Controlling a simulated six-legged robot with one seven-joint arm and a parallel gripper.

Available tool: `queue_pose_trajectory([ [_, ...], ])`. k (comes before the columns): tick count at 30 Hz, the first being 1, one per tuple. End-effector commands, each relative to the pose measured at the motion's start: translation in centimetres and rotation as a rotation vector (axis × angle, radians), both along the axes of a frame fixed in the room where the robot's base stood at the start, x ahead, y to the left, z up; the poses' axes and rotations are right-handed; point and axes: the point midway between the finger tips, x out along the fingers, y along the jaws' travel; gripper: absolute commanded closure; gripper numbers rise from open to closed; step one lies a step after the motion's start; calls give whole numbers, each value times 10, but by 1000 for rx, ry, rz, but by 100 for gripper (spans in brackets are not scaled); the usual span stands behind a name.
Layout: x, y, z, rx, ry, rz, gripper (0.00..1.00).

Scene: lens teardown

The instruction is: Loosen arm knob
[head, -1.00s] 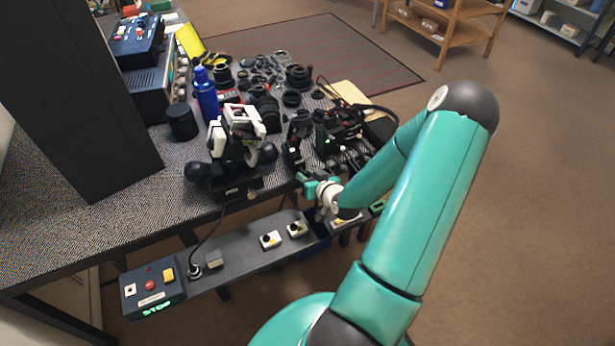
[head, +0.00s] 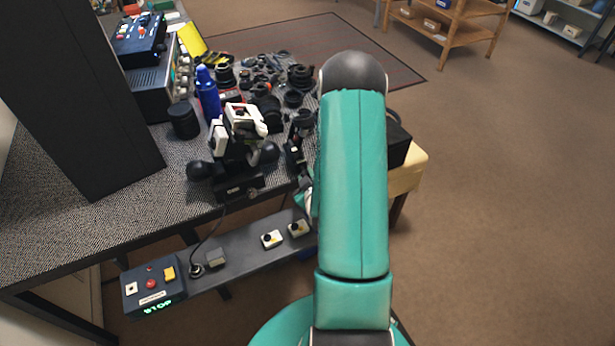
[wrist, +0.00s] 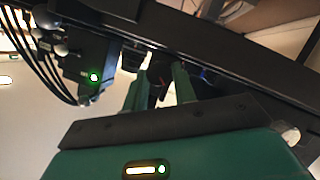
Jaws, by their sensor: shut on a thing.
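In the wrist view the two green fingers of my gripper (wrist: 159,88) stand on either side of a small dark knob (wrist: 158,75) with a thin reddish mark. The gripper is shut on this knob, which sits under a long black arm or bar (wrist: 235,45). The picture is dim, so the exact finger contact is hard to see. In the head view my teal arm hides most of the gripper and the knob. Only a sliver of my wrist shows by the table's front edge.
A black unit with a green light and cables (wrist: 92,76) is close on the left in the wrist view. In the head view a black-and-white device (head: 240,150), a blue bottle (head: 207,95) and several lens parts crowd the table. A control panel (head: 153,288) runs along the front.

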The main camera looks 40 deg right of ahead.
Motion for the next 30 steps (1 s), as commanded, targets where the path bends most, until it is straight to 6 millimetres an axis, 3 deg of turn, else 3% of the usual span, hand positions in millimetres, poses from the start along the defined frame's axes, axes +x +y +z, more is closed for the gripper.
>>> queue_pose_trajectory([
  [18, 0, 4, -5, -536, 159, 1, 96],
  [30, 0, 3, -5, -710, 210, -2, 96],
])
